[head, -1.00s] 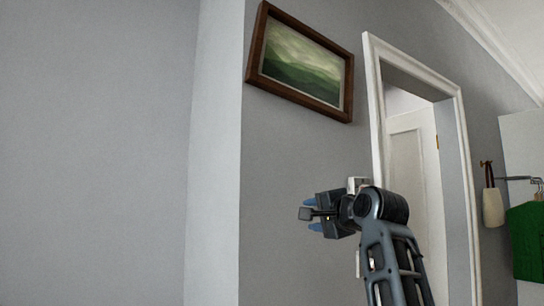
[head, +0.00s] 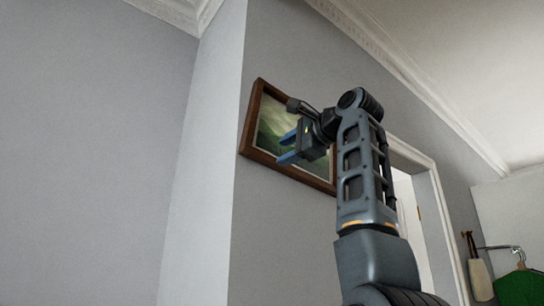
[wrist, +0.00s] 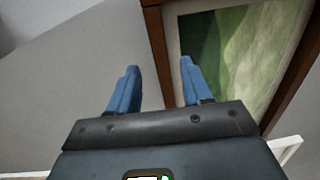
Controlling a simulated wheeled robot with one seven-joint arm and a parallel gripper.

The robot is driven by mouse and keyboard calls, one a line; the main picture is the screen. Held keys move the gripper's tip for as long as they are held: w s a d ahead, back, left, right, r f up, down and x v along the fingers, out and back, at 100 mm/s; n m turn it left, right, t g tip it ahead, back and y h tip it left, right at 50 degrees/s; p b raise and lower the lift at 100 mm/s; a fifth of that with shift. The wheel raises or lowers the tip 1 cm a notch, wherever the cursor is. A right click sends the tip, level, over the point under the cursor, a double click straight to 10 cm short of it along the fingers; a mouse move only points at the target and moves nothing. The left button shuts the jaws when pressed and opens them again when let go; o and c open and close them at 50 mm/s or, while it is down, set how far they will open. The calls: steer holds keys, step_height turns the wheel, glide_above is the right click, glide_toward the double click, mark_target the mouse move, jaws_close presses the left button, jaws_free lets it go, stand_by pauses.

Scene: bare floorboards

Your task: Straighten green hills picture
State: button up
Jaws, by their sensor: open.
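The green hills picture (head: 269,124) hangs in a brown wooden frame with a pale border on the grey wall. Its left side leans against the wall corner's line, so it looks turned clockwise, right side low. My arm hides its upper right part. My gripper (head: 286,148) is raised before the picture, its blue fingers apart and empty, pointing left across its lower middle. In the wrist view, the picture (wrist: 222,55) fills the upper right; my gripper (wrist: 159,66) has its fingertips either side of the brown frame edge in the picture plane. I cannot tell whether they touch it.
A white-trimmed doorway (head: 425,185) is right of the picture. Farther right are a pale bag (head: 480,279) on a hook and a green garment (head: 520,287) on a hanger. A wall corner (head: 236,130) stands close left of the picture.

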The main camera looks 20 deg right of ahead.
mark_target(271, 159)
steer(key=p+x, duration=0.2)
steer(key=x, duration=0.4)
steer(key=shift+s, duration=0.1)
jaws_close()
stand_by(0.3)
